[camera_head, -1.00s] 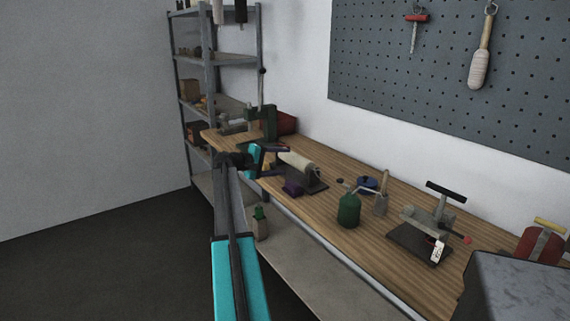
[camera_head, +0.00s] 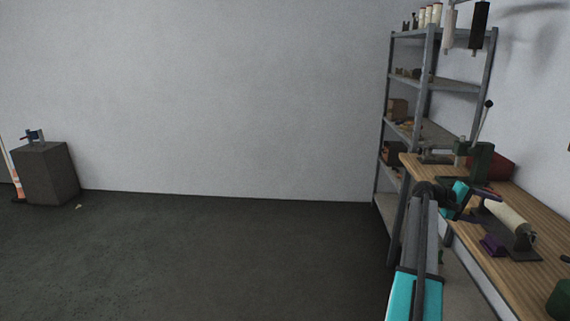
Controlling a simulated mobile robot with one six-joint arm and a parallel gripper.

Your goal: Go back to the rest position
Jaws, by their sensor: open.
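My gripper (camera_head: 480,200) is at the end of my arm at the right of the picture, above the near edge of the wooden workbench (camera_head: 530,278). Its jaws point right and it looks open, with nothing seen between them. Close by on the bench are a cream roller on a dark base (camera_head: 507,222) and a small purple block (camera_head: 492,245). Whether the gripper touches either cannot be told. My arm comes up from the bottom edge and hides part of the bench's front.
A grey metal shelf rack (camera_head: 428,85) stands behind the bench in the corner. A green lever press (camera_head: 476,160) and a red box (camera_head: 497,172) are on the bench. A grey block-shaped stand (camera_head: 46,178) and an orange-white post (camera_head: 14,178) are far left. The dark floor (camera_head: 230,255) between is clear.

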